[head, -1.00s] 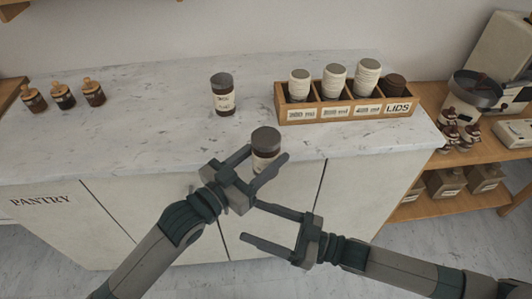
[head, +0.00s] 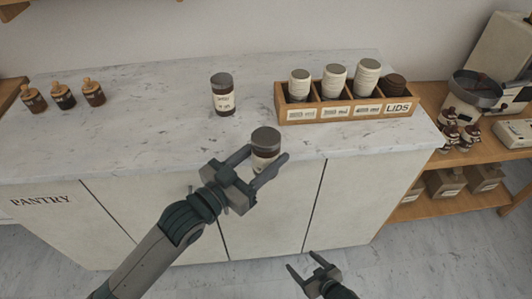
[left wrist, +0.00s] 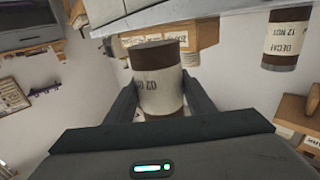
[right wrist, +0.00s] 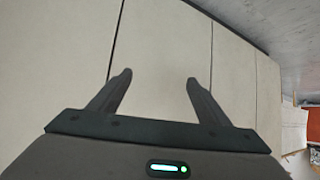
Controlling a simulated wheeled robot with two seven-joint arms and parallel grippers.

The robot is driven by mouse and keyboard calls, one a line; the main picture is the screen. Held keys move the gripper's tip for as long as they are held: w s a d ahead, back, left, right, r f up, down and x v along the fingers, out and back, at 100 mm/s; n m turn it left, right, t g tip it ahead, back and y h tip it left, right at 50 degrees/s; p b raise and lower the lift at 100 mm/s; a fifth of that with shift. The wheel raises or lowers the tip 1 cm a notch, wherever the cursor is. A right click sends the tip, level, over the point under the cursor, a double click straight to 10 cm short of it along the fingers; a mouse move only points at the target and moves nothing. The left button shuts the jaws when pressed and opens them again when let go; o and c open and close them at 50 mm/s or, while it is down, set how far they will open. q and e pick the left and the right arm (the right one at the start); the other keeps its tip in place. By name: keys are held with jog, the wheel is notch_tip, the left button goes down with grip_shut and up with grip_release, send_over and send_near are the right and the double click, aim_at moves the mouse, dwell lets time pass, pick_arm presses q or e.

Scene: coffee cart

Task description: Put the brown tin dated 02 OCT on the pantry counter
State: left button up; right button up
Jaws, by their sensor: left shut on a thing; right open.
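My left gripper (head: 265,156) is shut on a brown tin (head: 265,143) with a dark lid and a cream label. In the head view the tin is upright at the counter's front edge; I cannot tell whether it touches the top. In the left wrist view the held tin (left wrist: 158,85) shows part of its label, which seems to include 02. The pantry counter (head: 160,120) has a pale marble top and PANTRY on its front. My right gripper (head: 302,260) is open and empty, low before the cabinet doors.
A wooden lids box (head: 345,112) holds stacked cups and lids at right. Several small bottles (head: 63,95) stand at left.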

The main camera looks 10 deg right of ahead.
jog(key=s+d+f+g+h, duration=0.1)
jog(key=s+f+g, duration=0.1)
jog(key=s+f, duration=0.3)
jog(key=s+f+m+g+h, duration=0.1)
jog(key=s+f, duration=0.4)
jog(key=s, duration=0.6)
jog(key=s+d+f+g+h, duration=0.1)
jog(key=s+f+g, duration=0.1)
jog(key=s+f, duration=0.4)
jog(key=s, duration=0.2)
jog(key=shift+s+d+m+g, duration=0.3)
jog(key=shift+s+m, duration=0.1)
pick_arm(q)
jog(key=shift+r, duration=0.1)
jog(key=shift+s+a+r+n, duration=0.1)
jog(key=shift+a+r+n, duration=0.2)
jog(key=shift+a, duration=0.1)
jog(key=s+a+n+t+y, duration=0.2)
jog(key=a+n+y, duration=0.1)
jog(key=a, duration=0.5)
jog(key=s+a+f+n+t+y, duration=0.1)
jog(key=s+a+n+t+y, duration=0.1)
jog(key=a+y, duration=0.4)
jog(key=s+a+f+n+t+y, duration=0.1)
jog(key=s+a+n+t+y, duration=0.1)
jog(key=a, duration=0.9)
jog(key=s+n+y, duration=0.1)
jog(key=n+y, duration=0.1)
jog(key=shift+s+y, duration=0.15)
jog(key=shift+y, duration=0.15)
